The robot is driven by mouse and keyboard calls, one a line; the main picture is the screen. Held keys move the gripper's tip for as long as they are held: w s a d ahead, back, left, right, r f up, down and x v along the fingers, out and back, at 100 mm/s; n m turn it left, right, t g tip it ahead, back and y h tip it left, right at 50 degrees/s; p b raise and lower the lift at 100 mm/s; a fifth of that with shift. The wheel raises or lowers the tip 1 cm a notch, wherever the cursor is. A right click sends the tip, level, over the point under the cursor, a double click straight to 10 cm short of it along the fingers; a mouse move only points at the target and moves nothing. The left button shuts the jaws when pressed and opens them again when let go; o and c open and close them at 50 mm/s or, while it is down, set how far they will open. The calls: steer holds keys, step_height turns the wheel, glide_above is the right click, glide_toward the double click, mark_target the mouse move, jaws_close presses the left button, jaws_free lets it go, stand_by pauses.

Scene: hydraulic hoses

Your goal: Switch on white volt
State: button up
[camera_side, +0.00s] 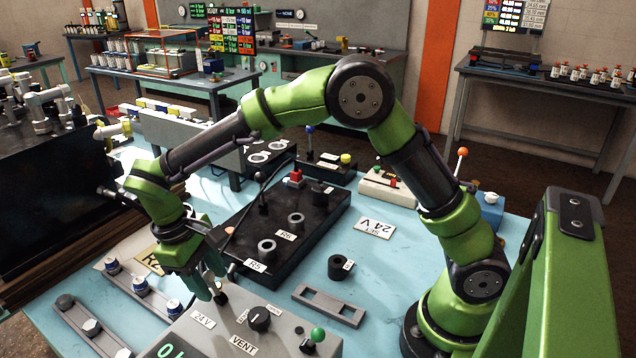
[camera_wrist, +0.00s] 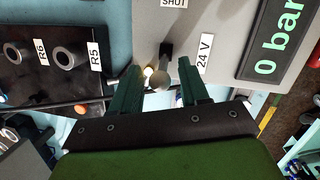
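A grey control panel (camera_side: 215,338) stands at the front of the table, with a green readout and a "24 V" label (camera_side: 203,319). The label also shows in the wrist view (camera_wrist: 204,53). Beside it in the wrist view is a small switch lever (camera_wrist: 160,81) with a pale round tip and a dark base. My gripper (camera_side: 212,284) points down over the panel's back left edge. In the wrist view my gripper (camera_wrist: 158,68) is open, with its fingers apart on either side of the lever. I cannot tell whether a finger touches it.
A black block with R5 and R6 ports (camera_side: 318,213) lies behind the panel. A knob (camera_side: 259,318) and a green-tipped lever (camera_side: 317,335) stand on the panel. A grey slotted plate (camera_side: 328,306) and a black ring (camera_side: 340,267) lie to the right.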

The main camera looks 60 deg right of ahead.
steer(key=shift+r, duration=0.1)
steer(key=v, duration=1.6)
steer(key=shift+r, duration=0.35)
